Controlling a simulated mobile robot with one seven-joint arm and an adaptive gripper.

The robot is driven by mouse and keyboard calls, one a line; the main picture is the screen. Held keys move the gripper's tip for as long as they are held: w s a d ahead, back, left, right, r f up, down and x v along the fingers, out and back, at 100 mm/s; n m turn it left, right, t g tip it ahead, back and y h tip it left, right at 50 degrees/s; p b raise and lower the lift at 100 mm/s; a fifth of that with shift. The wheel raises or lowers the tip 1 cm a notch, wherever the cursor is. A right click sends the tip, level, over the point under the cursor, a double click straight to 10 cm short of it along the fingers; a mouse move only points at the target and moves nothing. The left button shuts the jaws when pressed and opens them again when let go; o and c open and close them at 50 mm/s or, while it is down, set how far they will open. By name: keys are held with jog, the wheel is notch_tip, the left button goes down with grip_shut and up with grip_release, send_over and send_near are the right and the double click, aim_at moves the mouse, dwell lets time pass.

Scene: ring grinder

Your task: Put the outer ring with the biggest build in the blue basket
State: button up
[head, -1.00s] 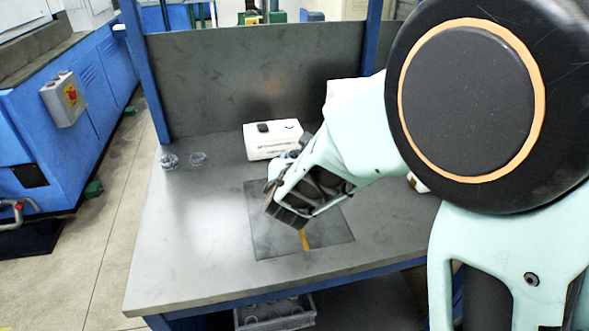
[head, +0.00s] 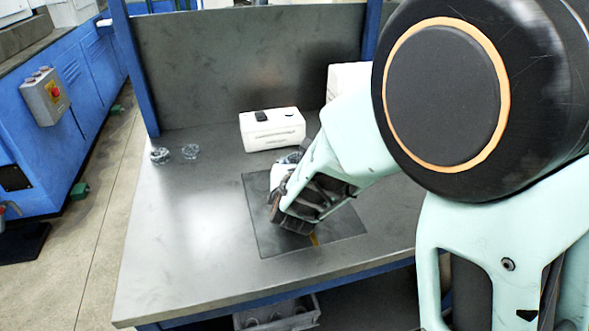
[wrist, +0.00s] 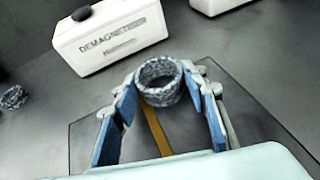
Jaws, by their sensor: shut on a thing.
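My gripper (wrist: 168,92) is shut on a grey mottled outer ring (wrist: 160,80), which sits between its blue-padded fingers in the wrist view. In the head view my gripper (head: 290,212) is over the dark mat, and the arm hides the held ring. Two more rings lie on the table at the left in the head view, a left one (head: 160,155) and a right one (head: 190,151). One ring (wrist: 14,97) also shows at the left edge of the wrist view. No blue basket is visible.
A white demagnetizer box (head: 272,129) stands behind the gripper, and it also fills the upper left of the wrist view (wrist: 110,40). A dark mat (head: 262,225) with a yellow strip (wrist: 156,132) lies below. A grey crate (head: 278,315) is under the table.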

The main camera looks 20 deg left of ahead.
jog(key=shift+r, duration=0.1)
jog(key=shift+f, duration=0.2)
jog(key=o, duration=1.4)
